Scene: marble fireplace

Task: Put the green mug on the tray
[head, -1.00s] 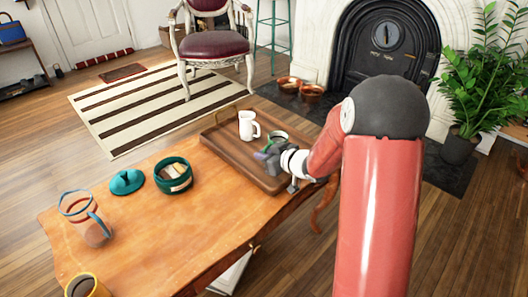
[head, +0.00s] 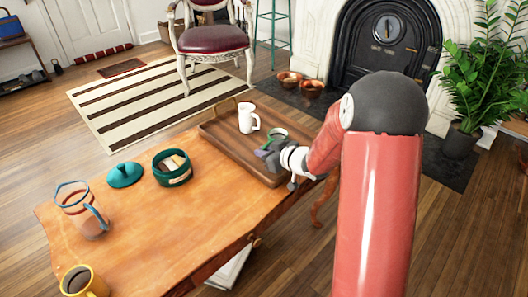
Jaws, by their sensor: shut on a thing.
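The brown wooden tray (head: 222,143) lies at the far right end of the wooden table. The green mug (head: 279,134) is over the right part of the tray, with its green rim and pale inside showing. My gripper (head: 271,148) is shut on the green mug. The gripper hides much of the mug, and I cannot tell whether its base touches the tray. A white mug (head: 247,119) stands upright on the tray, just left of the green mug and apart from it.
On the table are a teal open pot (head: 172,172), its teal lid (head: 125,175), a glass pitcher (head: 80,212) and a yellow mug (head: 84,283). The table's (head: 190,225) middle is clear. A chair (head: 213,40) and a plant (head: 480,80) stand beyond.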

